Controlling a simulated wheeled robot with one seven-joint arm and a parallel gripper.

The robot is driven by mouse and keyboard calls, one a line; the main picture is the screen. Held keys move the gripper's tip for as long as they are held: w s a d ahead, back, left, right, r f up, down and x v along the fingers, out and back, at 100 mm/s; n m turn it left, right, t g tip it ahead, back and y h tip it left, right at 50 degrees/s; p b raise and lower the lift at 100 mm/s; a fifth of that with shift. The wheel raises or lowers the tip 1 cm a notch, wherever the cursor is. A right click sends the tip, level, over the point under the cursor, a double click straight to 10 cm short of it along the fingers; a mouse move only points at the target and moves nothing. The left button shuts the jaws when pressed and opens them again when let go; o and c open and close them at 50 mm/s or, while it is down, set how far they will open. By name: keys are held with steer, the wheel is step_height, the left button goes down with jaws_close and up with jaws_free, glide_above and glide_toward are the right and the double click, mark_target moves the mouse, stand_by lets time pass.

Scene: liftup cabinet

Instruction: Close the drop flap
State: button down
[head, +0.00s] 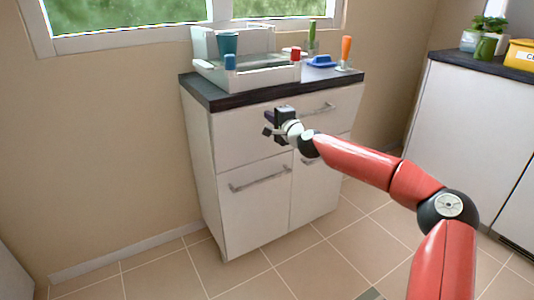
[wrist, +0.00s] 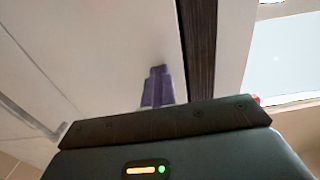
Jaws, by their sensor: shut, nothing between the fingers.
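The white cabinet (head: 204,175) stands against the wall under a dark countertop (head: 225,99). Its wide upper front panel (head: 238,130), which looks like the drop flap, appears upright and about flush with the front below. My gripper (head: 268,117) is in front of this panel, below the countertop edge, and hides part of it. In the wrist view my shut purple fingers (wrist: 160,72) point at the white panel (wrist: 110,45), close to the dark countertop edge (wrist: 199,50). I cannot tell whether the fingertips touch it. Nothing is held.
A bar handle (head: 318,109) is on the panel's right part. Lower fronts carry handles (head: 260,178). A white tray (head: 250,75), a teal cup (head: 228,43) and several small items stand on top. Another counter (head: 465,110) is at right. The floor in front is clear.

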steer(key=shift+r+x, duration=0.1)
steer(key=shift+x, duration=0.65)
steer(key=shift+r+x, duration=0.15)
steer(key=shift+x, duration=0.55)
steer(key=b+v, duration=0.6)
steer(key=v, duration=0.2)
steer(key=shift+b, duration=0.3)
